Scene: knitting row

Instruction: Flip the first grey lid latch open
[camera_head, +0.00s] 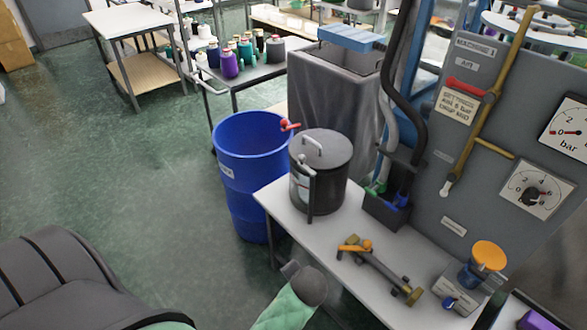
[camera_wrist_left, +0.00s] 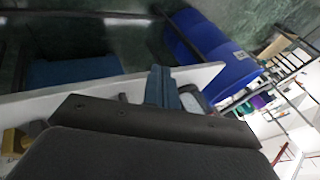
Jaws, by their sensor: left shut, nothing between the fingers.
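A grey round canister (camera_head: 322,178) with a grey lid (camera_head: 328,147) and a pale lid handle (camera_head: 313,147) stands upright on the white table. A grey latch (camera_head: 309,174) sits on its near side at the lid edge, above a dark vertical bar. Whether this latch is open or closed is too small to tell. A red lever (camera_head: 288,126) shows at the lid's far left. My left gripper (camera_wrist_left: 162,86) shows in the wrist view with its blue-grey fingers together and empty. The head view does not clearly show it, and my right gripper is out of view.
A blue barrel (camera_head: 250,180) stands left of the white table (camera_head: 274,201). A grey gauge panel (camera_head: 490,175) rises behind.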

